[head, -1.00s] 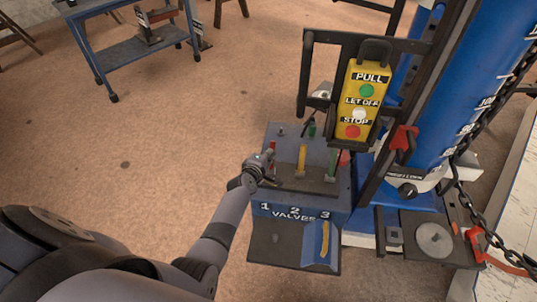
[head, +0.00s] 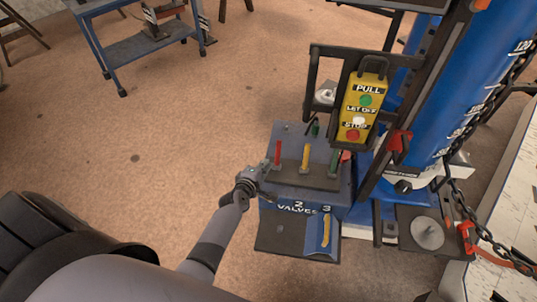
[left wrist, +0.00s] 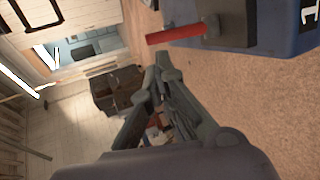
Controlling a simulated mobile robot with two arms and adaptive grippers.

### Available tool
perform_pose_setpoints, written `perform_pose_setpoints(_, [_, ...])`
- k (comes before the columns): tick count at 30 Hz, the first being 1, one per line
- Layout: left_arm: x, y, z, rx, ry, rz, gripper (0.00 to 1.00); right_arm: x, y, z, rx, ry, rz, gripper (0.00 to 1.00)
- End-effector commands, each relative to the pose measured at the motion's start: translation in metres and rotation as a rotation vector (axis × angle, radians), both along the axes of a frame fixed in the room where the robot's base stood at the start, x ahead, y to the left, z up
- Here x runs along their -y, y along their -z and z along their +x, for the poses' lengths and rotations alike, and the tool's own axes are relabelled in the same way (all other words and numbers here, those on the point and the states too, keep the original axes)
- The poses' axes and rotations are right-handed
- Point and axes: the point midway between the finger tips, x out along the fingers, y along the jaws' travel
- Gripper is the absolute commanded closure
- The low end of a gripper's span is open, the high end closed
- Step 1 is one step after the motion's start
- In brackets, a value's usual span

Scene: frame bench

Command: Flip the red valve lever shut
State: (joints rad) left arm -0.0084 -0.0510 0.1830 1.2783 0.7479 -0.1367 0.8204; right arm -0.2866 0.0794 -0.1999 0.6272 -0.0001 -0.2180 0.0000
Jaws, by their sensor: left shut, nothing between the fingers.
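In the left wrist view the red lever (left wrist: 174,34) shows as a bar running out from a dark base. My left gripper (head: 264,169) is shut and empty, just left of and below the red lever; it seems apart from it. Its fingers (left wrist: 164,68) show together in the left wrist view, below the lever. My right gripper is not in view.
A yellow button box (head: 361,108) on a dark frame hangs behind the levers at right. A blue column (head: 439,115) with a chain (head: 463,208) stands further right. A blue cart (head: 145,45) is at the back left. The floor left of the box is clear.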

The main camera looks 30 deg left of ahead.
Motion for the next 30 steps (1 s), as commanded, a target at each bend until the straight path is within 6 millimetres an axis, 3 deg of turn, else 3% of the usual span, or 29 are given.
perform_pose_setpoints(3, [0.001,-0.008,-0.013,-0.002,0.001,0.000,1.00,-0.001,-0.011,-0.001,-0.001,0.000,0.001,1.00])
perform_pose_setpoints(12, [0.001,-0.009,-0.019,0.000,0.001,0.000,1.00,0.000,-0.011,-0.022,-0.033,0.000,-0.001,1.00])
perform_pose_setpoints(24, [0.001,-0.009,-0.019,-0.001,0.002,0.001,1.00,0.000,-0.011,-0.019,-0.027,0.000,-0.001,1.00])
perform_pose_setpoints(27, [0.005,0.005,-0.026,-0.029,0.025,0.033,1.00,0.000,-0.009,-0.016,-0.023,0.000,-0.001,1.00])
perform_pose_setpoints(30, [0.016,0.042,-0.046,-0.108,0.099,0.124,1.00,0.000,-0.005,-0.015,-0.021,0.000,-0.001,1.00])
